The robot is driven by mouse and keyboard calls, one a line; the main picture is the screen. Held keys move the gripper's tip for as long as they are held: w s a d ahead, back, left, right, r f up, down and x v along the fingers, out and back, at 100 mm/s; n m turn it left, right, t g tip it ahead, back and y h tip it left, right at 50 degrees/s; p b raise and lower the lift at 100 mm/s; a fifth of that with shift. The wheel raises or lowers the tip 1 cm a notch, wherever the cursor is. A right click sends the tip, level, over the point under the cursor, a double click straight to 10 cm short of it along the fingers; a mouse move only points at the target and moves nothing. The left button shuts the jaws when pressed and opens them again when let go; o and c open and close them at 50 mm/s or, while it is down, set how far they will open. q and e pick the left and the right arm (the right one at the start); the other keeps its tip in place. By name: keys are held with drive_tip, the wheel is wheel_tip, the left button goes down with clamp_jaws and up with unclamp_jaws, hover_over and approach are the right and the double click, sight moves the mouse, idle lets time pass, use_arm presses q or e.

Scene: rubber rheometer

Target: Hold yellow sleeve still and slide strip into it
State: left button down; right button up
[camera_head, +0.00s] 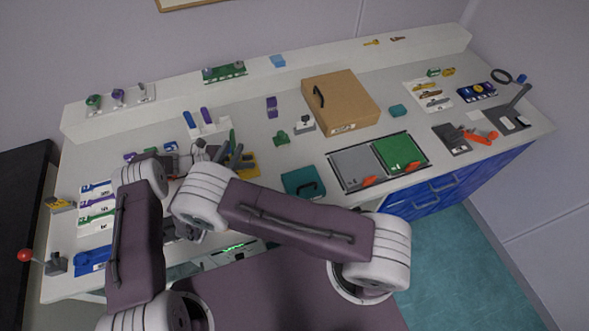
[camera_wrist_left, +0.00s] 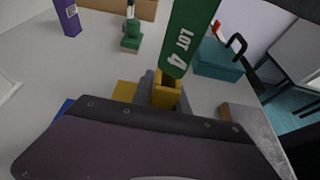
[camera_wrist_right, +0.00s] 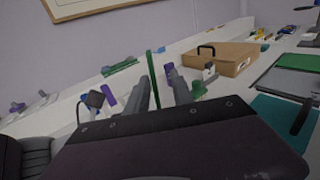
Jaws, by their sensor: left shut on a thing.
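In the left wrist view my left gripper (camera_wrist_left: 150,88) is shut on the yellow sleeve (camera_wrist_left: 167,96). A green strip (camera_wrist_left: 188,38) marked "LOT 4" stands tilted above the sleeve, its lower end at the sleeve's mouth. I cannot tell whether the end is inside. In the right wrist view my right gripper (camera_wrist_right: 163,88) has its fingers apart. The green strip (camera_wrist_right: 153,70) shows edge-on between them, closer to the left finger. In the head view my arms hide most of this area.
A yellow base (camera_head: 249,168) lies by the grippers. A teal box (camera_head: 303,181) with a dark handle stands to the right. A cardboard box (camera_head: 345,98), a small green stand (camera_head: 280,138) and a purple block (camera_head: 271,106) are behind. A tray with grey and green panels (camera_head: 350,168) lies further right.

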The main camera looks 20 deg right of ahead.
drive_tip(key=s+d+m+g, duration=0.4)
drive_tip(key=d+m+g, duration=0.2)
drive_tip(key=d, duration=0.3)
drive_tip(key=s+d+m+g, duration=0.4)
drive_tip(key=d+m+g, duration=0.15)
drive_tip(key=d, duration=0.35)
drive_tip(key=s+r+m+g+y, duration=0.1)
drive_tip(key=s+r+m+y, duration=0.1)
drive_tip(key=s+m+y, duration=0.8)
drive_tip(key=s+m, duration=0.1)
drive_tip(key=m, duration=0.7)
drive_tip(key=shift+s+d+r+g, duration=0.15)
drive_tip(key=shift+s+r+g, duration=0.05)
drive_tip(key=shift+g, duration=0.15)
drive_tip(key=shift+o, duration=0.6)
